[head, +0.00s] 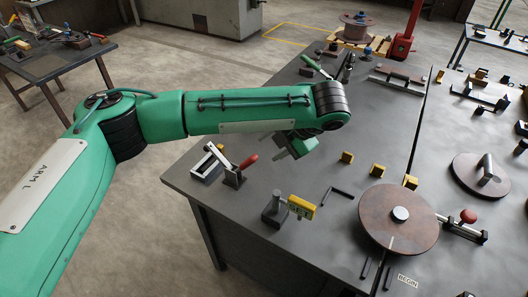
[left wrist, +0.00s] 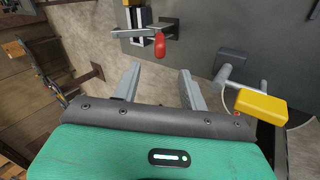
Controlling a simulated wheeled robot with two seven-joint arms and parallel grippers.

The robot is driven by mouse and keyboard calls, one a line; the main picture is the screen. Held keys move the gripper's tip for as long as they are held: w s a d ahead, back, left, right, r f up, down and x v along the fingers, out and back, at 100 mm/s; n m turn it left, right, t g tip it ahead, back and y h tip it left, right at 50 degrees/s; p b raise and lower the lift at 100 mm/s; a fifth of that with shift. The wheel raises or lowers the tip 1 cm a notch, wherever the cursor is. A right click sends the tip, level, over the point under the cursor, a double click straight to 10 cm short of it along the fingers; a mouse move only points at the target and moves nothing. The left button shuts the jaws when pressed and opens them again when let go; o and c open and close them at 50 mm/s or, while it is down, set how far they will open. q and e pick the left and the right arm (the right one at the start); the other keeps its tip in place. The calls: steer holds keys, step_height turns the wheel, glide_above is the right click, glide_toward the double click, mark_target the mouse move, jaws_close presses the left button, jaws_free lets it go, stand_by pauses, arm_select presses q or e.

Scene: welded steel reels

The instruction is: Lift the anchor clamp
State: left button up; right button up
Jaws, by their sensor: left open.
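The likely anchor clamp is a small grey clamp with a red handle (head: 234,178) near the left edge of the dark steel table (head: 330,170). Its red grip also shows in the left wrist view (left wrist: 160,45), just beyond my fingers. No label marks it as the anchor clamp. My left gripper (head: 281,147) is over the table, to the right of and beyond the clamp in the head view. In the left wrist view its two fingers (left wrist: 160,76) stand apart with nothing between them. My right gripper is not in view.
A grey post with a yellow tag (head: 301,207) stands near the clamp; the tag also shows in the left wrist view (left wrist: 262,107). A grey-white bracket (head: 209,163) is beside the clamp. A round brown reel disc (head: 380,225) and several yellow blocks (head: 347,157) lie to the right.

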arm_select(q)
steer(key=shift+s+d+r, duration=0.15)
steer(key=shift+d+r, duration=0.05)
steer(key=shift+r, duration=0.1)
steer(key=shift+c, duration=0.4)
